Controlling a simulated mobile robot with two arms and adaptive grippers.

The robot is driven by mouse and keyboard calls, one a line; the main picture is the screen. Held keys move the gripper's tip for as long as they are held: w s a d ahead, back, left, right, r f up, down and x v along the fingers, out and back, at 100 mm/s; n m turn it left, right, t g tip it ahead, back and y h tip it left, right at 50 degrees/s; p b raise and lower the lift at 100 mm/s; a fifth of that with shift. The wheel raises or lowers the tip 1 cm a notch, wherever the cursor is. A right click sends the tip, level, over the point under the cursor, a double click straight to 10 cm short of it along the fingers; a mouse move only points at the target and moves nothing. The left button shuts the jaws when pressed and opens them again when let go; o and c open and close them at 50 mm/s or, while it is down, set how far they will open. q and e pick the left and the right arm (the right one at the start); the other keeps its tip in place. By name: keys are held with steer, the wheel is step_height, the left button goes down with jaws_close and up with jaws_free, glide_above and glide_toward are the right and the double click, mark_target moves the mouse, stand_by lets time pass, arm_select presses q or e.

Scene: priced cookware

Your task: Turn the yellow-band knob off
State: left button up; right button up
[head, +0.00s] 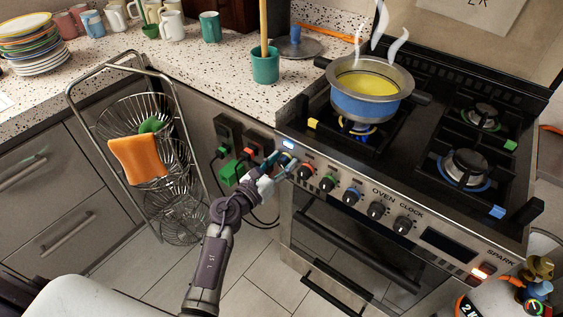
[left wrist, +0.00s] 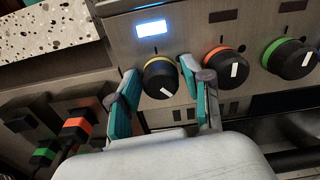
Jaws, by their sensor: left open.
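The yellow-band knob (left wrist: 158,80) is black with a yellow ring, at the left end of the stove's front panel. Its white mark points down and to the right in the left wrist view. My left gripper (left wrist: 159,69) is open, with one teal-padded finger on each side of this knob; I cannot tell whether they touch it. In the head view my left gripper (head: 279,164) reaches the panel's left end and largely hides the knob. A blue pot (head: 365,103) of yellow liquid steams over a blue flame on a burner with a yellow tag (head: 313,123).
The orange-band knob (left wrist: 222,66) is close to my right-hand finger, with the green-band knob (left wrist: 291,59) beyond. A lit display (left wrist: 151,29) is above. Plugs and sockets (head: 238,158) and a wire basket rack (head: 147,128) stand to the left.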

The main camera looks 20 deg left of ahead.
arm_select(q)
steer(key=c, duration=0.9)
steer(key=shift+o, duration=0.2)
